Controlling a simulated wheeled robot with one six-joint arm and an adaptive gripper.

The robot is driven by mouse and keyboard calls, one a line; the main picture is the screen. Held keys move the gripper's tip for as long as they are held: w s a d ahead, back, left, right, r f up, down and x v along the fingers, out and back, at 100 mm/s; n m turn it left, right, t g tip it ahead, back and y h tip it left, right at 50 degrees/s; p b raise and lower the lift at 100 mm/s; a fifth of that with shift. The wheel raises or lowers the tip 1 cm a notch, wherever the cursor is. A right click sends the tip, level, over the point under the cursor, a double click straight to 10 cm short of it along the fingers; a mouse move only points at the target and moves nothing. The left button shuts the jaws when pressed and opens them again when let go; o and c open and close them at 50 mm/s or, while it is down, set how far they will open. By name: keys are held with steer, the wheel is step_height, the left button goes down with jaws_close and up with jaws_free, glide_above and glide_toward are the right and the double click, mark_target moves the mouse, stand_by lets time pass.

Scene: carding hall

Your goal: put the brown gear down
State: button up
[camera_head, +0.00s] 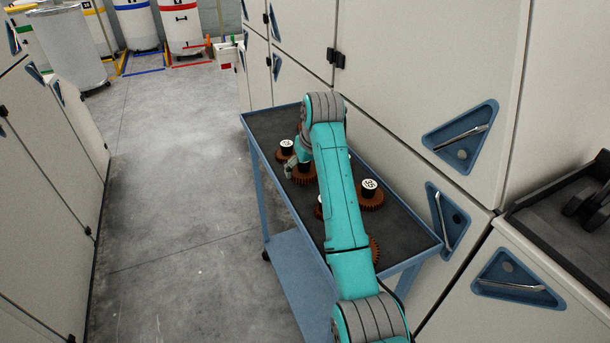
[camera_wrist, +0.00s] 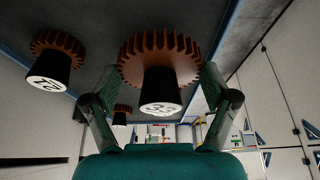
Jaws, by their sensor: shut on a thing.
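The brown gear (camera_wrist: 160,58) has a toothed rim and a black hub with a white numbered cap. In the wrist view it sits between the fingers of my gripper (camera_wrist: 158,88), which is shut on it. In the head view my gripper (camera_head: 293,168) is low over the far half of the cart, beside a brown gear (camera_head: 304,178) partly hidden by my arm. I cannot tell whether the held gear touches the cart top.
The blue cart (camera_head: 268,125) has a dark top bearing several other brown gears, including one at the far end (camera_head: 284,157) and one right of my arm (camera_head: 371,202). Pale cabinets (camera_head: 400,70) stand close along its right side. Open floor (camera_head: 180,200) lies to the left.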

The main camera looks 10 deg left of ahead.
steer(key=shift+f, duration=1.3)
steer(key=shift+f, duration=0.1)
steer(key=o, duration=1.1)
